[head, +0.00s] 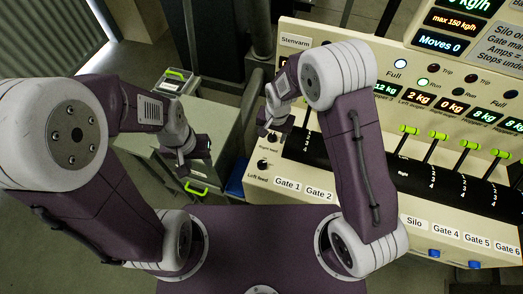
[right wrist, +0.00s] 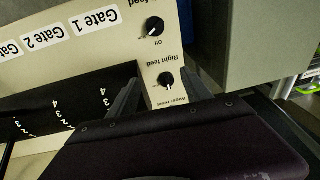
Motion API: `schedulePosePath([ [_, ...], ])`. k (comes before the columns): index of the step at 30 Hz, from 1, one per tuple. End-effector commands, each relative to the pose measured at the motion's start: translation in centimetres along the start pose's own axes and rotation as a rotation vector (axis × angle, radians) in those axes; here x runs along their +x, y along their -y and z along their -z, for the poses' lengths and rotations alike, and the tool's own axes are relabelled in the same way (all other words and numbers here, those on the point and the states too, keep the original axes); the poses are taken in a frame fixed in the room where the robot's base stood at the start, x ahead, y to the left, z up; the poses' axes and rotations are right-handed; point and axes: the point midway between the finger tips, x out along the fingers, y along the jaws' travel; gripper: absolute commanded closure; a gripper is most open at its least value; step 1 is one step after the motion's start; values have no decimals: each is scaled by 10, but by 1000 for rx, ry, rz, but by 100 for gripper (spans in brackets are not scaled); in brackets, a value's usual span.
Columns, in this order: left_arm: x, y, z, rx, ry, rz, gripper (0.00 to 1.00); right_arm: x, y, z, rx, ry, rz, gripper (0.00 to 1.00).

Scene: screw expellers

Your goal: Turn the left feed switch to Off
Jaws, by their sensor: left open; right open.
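The left feed switch (head: 263,164) is a black round knob near the left end of the cream panel, above its "Left feed" label. In the right wrist view this knob (right wrist: 154,27) is upside down, with a white pointer mark and a small word beside it too small to read surely. The right feed switch (head: 272,137) sits just above it; it also shows in the right wrist view (right wrist: 166,79). My right gripper (head: 274,127) is open over the right feed switch, its fingers (right wrist: 160,92) on either side, apparently touching nothing. My left gripper (head: 184,168) is open, away from the panel.
The cream control panel (head: 300,205) carries a black strip with several green-tipped gate levers (head: 410,130) to the right. A pale cabinet (head: 222,130) with green handles stands left of the panel, near my left gripper. A blue object (head: 237,177) lies between them.

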Motion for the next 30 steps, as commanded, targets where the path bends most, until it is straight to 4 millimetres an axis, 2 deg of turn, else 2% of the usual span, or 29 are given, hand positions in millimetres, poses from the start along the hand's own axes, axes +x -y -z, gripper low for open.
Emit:
schedulePosePath([
  [1, -26, 0, 3, 0, 0, 0, 56, -2, 11, -17, -50, 37, -24, 43],
  [4, -39, -1, 4, 0, 0, 0, 56, 13, 14, -50, -116, 95, -69, 43],
  [6, -40, -1, 4, 0, 1, 0, 56, 17, 15, -60, -138, 108, -79, 43],
  [13, -42, -1, 4, 0, 1, 0, 56, 27, 15, -62, -143, 109, -80, 43],
  [24, -66, -1, 7, 0, 1, 0, 56, 94, 9, -68, -142, 108, -79, 43],
  [30, -68, -1, 7, 0, 0, 0, 56, 108, 8, -70, -142, 107, -78, 43],
])
